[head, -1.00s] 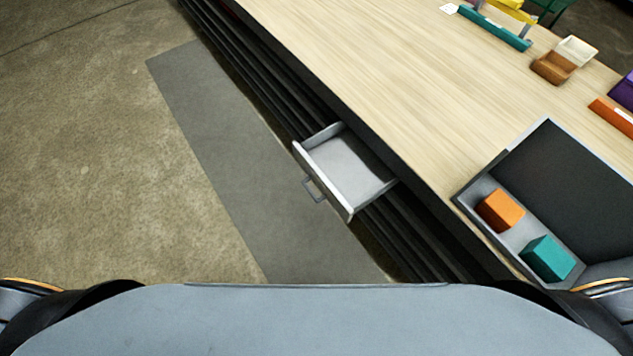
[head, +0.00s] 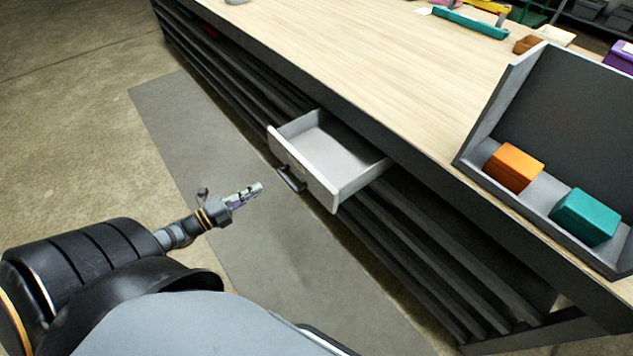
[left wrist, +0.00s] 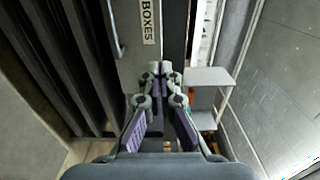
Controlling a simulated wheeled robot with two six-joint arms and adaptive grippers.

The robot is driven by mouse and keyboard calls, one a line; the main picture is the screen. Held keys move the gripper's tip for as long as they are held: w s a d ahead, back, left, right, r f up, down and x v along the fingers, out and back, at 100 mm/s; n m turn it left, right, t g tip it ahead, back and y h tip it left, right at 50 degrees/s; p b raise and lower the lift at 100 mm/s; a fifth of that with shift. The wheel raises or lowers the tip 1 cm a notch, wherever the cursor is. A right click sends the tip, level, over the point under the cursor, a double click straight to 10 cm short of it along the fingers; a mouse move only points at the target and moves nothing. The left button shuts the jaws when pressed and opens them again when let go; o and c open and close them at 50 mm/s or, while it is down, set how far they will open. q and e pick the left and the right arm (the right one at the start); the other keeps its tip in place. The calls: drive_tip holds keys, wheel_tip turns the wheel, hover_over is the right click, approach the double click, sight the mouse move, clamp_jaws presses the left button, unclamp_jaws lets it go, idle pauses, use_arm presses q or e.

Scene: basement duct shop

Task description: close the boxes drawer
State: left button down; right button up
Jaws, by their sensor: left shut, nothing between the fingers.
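The boxes drawer (head: 335,192) stands pulled out of the wooden-topped bench in the head view. It is light grey, looks empty, and has a dark bar handle (head: 291,179) on its front. In the left wrist view, a grey front with a "BOXES" label (left wrist: 149,22) shows at the top, with a handle (left wrist: 116,35) beside it. My left gripper (head: 256,188) is shut and empty, in front of the drawer and to the left of the handle, apart from it. It also shows in the left wrist view (left wrist: 159,70). My right gripper is not in view.
An open grey bin (head: 463,163) with an orange box (head: 514,167) and a teal box (head: 585,216) stands on the bench top (head: 370,60) at right. A grey floor mat (head: 190,130) runs along the bench. The floor at left is clear.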

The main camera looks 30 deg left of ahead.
use_arm(q)
drive_tip(key=w, duration=0.1)
drive_tip(key=b, duration=0.3)
approach(300, 163)
drive_tip(key=b+x, duration=0.3)
drive_tip(key=x, duration=0.3)
drive_tip(key=shift+d, duration=0.1)
drive_tip(key=shift+w+d+r, duration=0.1)
drive_tip(key=shift+w, duration=0.3)
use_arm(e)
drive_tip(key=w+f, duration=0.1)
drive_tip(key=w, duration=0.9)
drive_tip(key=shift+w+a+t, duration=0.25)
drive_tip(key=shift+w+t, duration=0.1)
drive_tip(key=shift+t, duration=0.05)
